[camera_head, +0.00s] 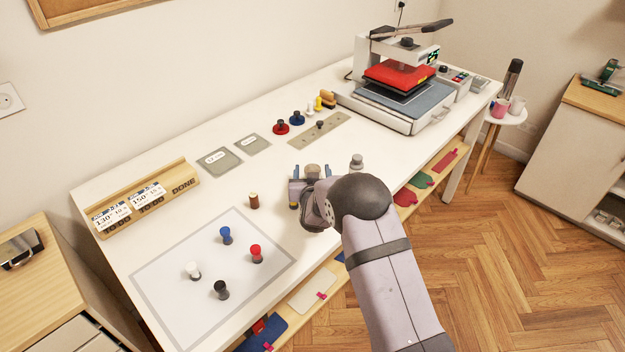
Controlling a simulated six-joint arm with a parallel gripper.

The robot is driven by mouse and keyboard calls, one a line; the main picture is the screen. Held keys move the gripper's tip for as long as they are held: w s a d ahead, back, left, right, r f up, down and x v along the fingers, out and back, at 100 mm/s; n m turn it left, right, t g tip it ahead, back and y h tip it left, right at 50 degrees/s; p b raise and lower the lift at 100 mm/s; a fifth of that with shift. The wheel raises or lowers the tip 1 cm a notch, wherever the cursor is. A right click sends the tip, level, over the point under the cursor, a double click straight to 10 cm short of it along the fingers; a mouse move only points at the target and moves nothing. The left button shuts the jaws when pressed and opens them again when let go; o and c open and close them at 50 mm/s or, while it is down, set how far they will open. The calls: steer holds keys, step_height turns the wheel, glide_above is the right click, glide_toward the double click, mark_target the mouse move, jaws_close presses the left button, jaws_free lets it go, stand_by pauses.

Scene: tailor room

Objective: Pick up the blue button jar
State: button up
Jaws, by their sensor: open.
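A small blue-topped jar (226,235) stands upright on the grey-bordered mat (164,275) at the front left of the table. A red-topped jar (256,253), a white one (193,270) and a black one (221,290) stand around it. My gripper (311,172) is over the middle of the table, right of the mat and apart from the blue jar. Its fingers are open, and a brownish round thing (313,170) shows near them; I cannot tell whether it is part of the gripper. My arm hides the table's front edge there.
A brown spool-like thing (254,201) stands between the mat and my gripper. A wooden DONE rack (160,205) with cards lies behind the mat. A heat press (400,85) fills the far right end. Red and blue round things (297,118) stand at the back.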

mark_target(312, 165)
steer(key=shift+p+x, duration=0.75)
steer(key=shift+x, duration=1.3)
steer(key=shift+r, duration=0.1)
steer(key=c, duration=1.2)
